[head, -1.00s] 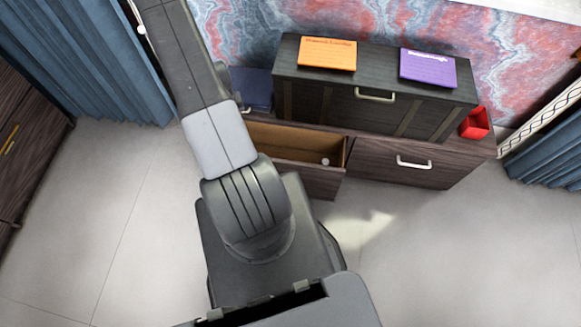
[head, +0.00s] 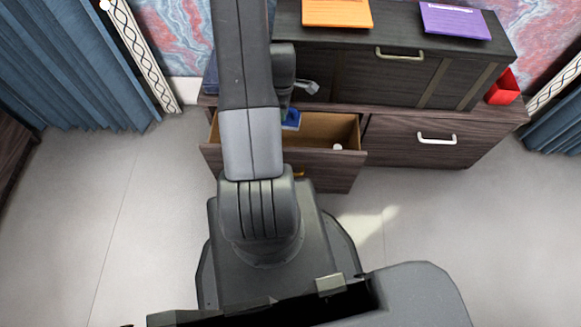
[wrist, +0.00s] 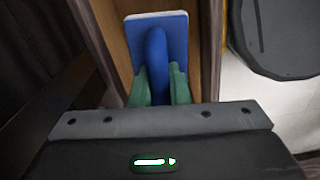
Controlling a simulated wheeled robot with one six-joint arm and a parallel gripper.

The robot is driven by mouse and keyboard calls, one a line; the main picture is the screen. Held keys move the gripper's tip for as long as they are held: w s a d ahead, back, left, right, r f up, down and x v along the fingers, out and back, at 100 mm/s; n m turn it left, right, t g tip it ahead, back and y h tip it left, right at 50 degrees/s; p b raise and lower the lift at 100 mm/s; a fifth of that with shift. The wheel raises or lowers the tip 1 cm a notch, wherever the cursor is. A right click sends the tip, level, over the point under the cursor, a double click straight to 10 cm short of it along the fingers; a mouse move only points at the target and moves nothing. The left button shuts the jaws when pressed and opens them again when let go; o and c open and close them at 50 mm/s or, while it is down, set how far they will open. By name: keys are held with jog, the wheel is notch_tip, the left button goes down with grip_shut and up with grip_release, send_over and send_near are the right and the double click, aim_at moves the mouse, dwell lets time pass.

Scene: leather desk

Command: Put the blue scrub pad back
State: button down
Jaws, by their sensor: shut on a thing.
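The blue scrub pad (wrist: 172,24) has a flat face and a raised blue handle. My gripper (wrist: 157,82) is shut on that handle between its green fingers in the wrist view. In the head view the scrub pad (head: 291,119) shows as a small blue patch just right of my arm, over or inside the open drawer (head: 325,129). My arm hides most of my gripper there. I cannot tell whether the pad touches the drawer floor.
A small white round thing (head: 337,147) lies in the drawer's right part. A dark cabinet (head: 385,75) with orange (head: 337,12) and purple (head: 455,20) items on top stands behind. A red container (head: 503,88) is at right. The right drawer (head: 412,150) is shut.

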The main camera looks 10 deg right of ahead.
jog(key=shift+s+d+f+n+b, duration=0.2)
jog(key=shift+d+f+n+b, duration=0.3)
jog(key=shift+d+f, duration=0.1)
jog(key=shift+f, duration=0.3)
notch_tip(320, 180, down, 27)
jog(key=b, duration=0.7)
jog(key=shift+f, duration=0.15)
jog(key=c, duration=1.8)
grip_release()
jog(key=shift+f, duration=0.15)
jog(key=o, duration=0.4)
